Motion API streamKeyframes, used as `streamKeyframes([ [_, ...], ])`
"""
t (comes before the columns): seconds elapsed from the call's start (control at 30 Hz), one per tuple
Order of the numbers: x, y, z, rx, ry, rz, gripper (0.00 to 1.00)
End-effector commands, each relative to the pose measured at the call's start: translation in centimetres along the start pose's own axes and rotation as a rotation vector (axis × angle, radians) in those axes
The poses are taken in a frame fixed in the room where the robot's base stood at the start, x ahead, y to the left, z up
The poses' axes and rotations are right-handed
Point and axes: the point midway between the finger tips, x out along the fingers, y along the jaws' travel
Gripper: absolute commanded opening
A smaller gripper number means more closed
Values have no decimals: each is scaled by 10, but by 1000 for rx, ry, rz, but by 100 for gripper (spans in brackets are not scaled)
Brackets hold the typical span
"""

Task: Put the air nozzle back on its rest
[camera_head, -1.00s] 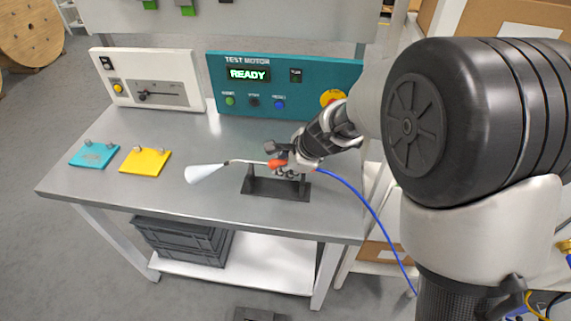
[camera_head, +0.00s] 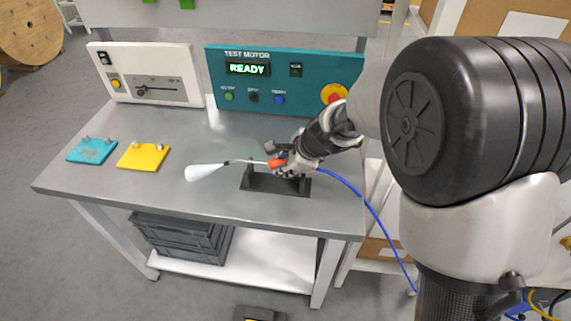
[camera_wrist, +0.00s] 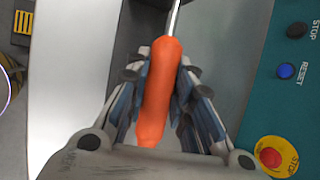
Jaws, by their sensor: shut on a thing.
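The air nozzle has an orange grip (camera_wrist: 160,95), a thin metal tube and a white cone (camera_head: 203,172) that points left in the head view. A blue hose (camera_head: 365,203) runs from its back end down to the right. My gripper (camera_head: 284,163) is shut on the orange grip, with a finger on each side of it in the wrist view (camera_wrist: 161,85). The nozzle lies over the dark rest (camera_head: 262,183) on the bench; my gripper hides part of the rest, and I cannot tell whether the nozzle touches it.
The grey bench (camera_head: 150,195) carries a teal test panel (camera_head: 330,68) reading READY, a white slider box (camera_head: 150,65), a teal plate (camera_head: 92,151) and a yellow plate (camera_head: 143,158). The bench front left is clear. A grey crate (camera_head: 180,238) stands below.

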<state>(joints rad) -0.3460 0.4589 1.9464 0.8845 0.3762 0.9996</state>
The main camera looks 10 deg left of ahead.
Motion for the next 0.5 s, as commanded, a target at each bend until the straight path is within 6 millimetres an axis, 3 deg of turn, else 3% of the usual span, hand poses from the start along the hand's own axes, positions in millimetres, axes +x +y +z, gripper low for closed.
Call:
streamKeyframes([
  [0.5, 13, 6, -6, 0, 0, -1, 0],
])
